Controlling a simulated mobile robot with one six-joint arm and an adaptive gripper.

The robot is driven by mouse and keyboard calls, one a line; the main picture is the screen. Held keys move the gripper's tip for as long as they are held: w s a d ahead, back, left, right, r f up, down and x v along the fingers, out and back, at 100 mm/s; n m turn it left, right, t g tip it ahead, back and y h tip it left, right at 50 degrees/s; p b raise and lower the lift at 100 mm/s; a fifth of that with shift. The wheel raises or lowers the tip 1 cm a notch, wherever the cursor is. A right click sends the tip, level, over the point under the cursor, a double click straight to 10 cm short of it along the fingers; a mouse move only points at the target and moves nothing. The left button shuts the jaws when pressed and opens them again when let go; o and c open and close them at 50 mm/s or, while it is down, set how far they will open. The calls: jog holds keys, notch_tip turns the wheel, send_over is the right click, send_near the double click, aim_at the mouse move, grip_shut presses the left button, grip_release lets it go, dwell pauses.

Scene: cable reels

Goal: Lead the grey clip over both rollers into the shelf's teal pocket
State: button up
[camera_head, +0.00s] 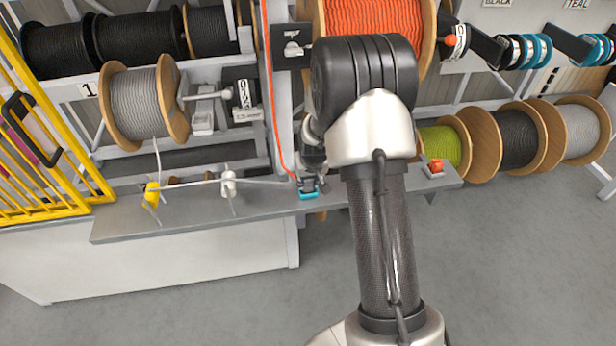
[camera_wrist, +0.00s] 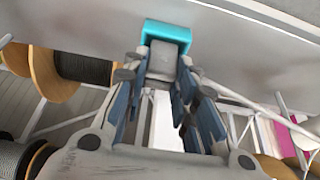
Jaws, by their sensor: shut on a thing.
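The clip's far end lies against or inside the teal pocket (camera_wrist: 168,30); how deep I cannot tell. The teal pocket also shows in the head view (camera_head: 308,196), just below the gripper. The grey cable (camera_head: 190,184) comes down from the grey reel (camera_head: 138,103), passes the yellow roller (camera_head: 152,193) and the white roller (camera_head: 229,184), and runs right to my gripper.
The shelf (camera_head: 190,216) is largely clear left of the gripper. An orange cable (camera_head: 271,110) hangs down close to the gripper from the orange reel (camera_head: 372,22). A yellow barrier (camera_head: 45,165) stands at left.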

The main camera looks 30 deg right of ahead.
jog(key=shift+f, duration=0.4)
jog(key=o, duration=1.2)
jog(key=shift+c, duration=0.2)
jog(key=shift+r, duration=0.15)
jog(key=v, duration=1.2)
